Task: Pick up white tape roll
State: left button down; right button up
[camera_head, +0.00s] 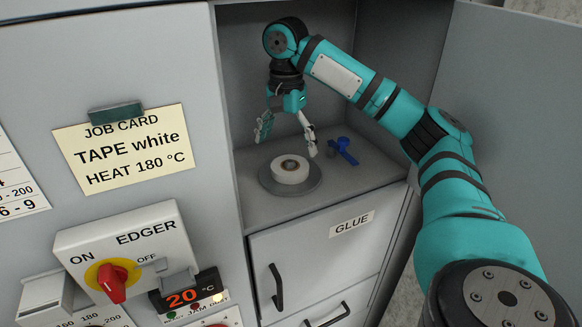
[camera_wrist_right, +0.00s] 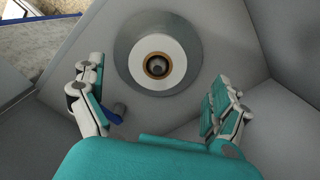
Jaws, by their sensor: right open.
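The white tape roll (camera_head: 290,169) lies flat on a round grey disc (camera_head: 312,184) on the shelf of an open cabinet bay. In the wrist view the roll (camera_wrist_right: 157,45) shows from above, white with a brown core around a dark hole. My right gripper (camera_head: 287,136) is open and empty, pointing down into the bay above the roll and apart from it. In the wrist view its two fingers (camera_wrist_right: 160,108) are spread wide, with the roll beyond them, between their tips and toward the top of the picture. My left gripper is not in view.
A blue object (camera_head: 345,150) lies on the shelf right of the roll. Bay walls stand at the left, back and right. A GLUE drawer (camera_head: 318,255) is below. A job card (camera_head: 128,148) and the EDGER panel (camera_head: 130,250) are on the left cabinet face.

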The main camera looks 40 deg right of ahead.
aim_at(290, 161)
jog(key=shift+d+f, duration=0.1)
jog(key=shift+f, duration=0.6)
jog(key=shift+s+f, duration=0.15)
jog(key=shift+f, duration=0.45)
jog(key=f, duration=0.4)
jog(key=shift+w+d, duration=0.25)
jog(key=shift+d, duration=0.1)
jog(key=shift+a, duration=0.1)
jog(key=shift+c, duration=0.3)
jog(key=c, duration=1.1)
jog(key=shift+o, duration=0.2)
jog(key=shift+r, duration=0.15)
